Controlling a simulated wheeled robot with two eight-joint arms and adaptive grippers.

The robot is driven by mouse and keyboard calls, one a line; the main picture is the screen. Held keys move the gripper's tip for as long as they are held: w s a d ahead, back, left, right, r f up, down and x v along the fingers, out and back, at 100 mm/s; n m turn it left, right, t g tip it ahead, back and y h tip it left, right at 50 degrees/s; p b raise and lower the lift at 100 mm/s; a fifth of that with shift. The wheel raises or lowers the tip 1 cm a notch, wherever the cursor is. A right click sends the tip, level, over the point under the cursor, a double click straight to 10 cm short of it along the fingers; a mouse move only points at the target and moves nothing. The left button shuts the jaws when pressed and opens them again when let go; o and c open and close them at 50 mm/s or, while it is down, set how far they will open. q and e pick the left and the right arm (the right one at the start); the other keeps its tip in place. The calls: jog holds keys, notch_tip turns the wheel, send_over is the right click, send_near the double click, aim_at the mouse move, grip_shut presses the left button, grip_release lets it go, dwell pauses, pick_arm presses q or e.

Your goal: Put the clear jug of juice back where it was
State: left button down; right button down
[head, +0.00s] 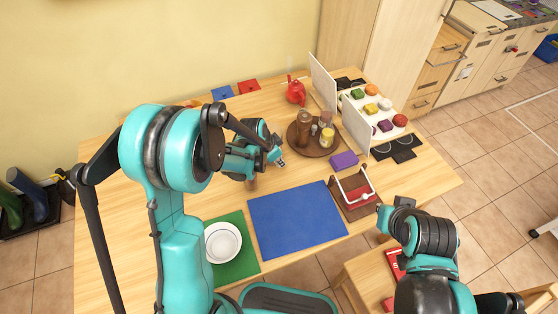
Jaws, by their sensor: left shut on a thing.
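My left gripper (277,157) is over the table, left of the round brown tray. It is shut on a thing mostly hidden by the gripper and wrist. A small brownish patch (251,184) shows below the wrist; I cannot tell if it is the jug of juice. The round tray (296,146) holds a tall brown item (304,126), a clear vessel with a reddish-brown tint (326,118), a yellow jar (327,138) and small shakers. I cannot identify the jug for certain. My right gripper (383,217) is near the table's front right edge, its fingers unclear.
A blue mat (297,220) lies bare in front. A white plate (222,242) sits on a green mat (240,265). A red kettle (296,91), a purple block (344,160), a red-and-white carrier (355,188) and a white rack with colourful items (375,107) stand around the tray.

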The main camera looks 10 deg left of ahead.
pick_arm(q)
jog(key=shift+f, duration=0.2)
jog(key=c, duration=1.5)
grip_release()
jog(key=shift+c, duration=0.2)
jog(key=shift+r, duration=0.15)
